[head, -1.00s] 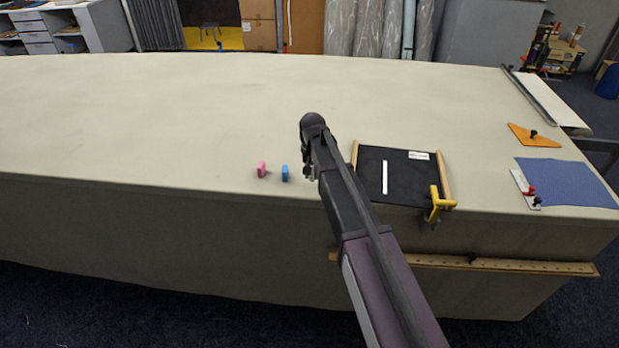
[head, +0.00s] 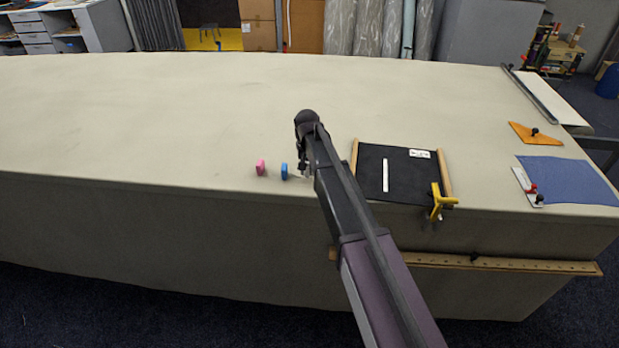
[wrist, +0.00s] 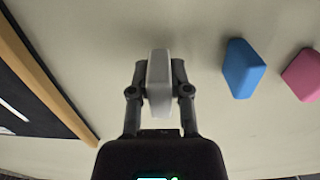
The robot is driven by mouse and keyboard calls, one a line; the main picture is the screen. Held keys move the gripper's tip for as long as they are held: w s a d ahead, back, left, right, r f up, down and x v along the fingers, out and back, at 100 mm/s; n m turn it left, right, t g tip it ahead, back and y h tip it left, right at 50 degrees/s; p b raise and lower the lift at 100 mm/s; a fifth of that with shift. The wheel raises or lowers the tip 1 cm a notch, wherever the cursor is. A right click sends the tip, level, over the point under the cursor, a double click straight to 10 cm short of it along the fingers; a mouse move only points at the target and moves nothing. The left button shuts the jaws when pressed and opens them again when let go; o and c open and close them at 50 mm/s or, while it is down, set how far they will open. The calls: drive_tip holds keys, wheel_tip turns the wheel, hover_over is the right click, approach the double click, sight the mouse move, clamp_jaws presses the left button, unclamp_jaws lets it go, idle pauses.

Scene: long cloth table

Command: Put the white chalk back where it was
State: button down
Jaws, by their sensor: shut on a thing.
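The white chalk (wrist: 159,82) is a pale, block-shaped piece in the wrist view. My gripper (wrist: 160,88) is shut on it, with a finger on each side. In the head view my gripper (head: 303,168) is at the table's near side, just right of the blue chalk (head: 284,171), and my arm hides most of it. The blue chalk also shows in the wrist view (wrist: 243,69), right of the held chalk and apart from it. The pink chalk (head: 261,168) stands left of the blue one; it also shows in the wrist view (wrist: 302,75).
A black board (head: 406,177) with wooden side strips and a white bar (head: 386,175) lies right of my arm. A yellow clamp (head: 438,203) holds its corner. A blue cloth (head: 567,182) lies farther right. The table (head: 150,110) is clear to the left and behind.

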drive_tip(key=shift+f+b, duration=0.6)
drive_tip(key=shift+f, duration=0.35)
drive_tip(key=shift+f, duration=0.15)
drive_tip(key=c, duration=0.6)
unclamp_jaws()
wheel_tip(320, 180, up, 12)
drive_tip(key=p, duration=1.2)
drive_tip(key=shift+r, duration=0.2)
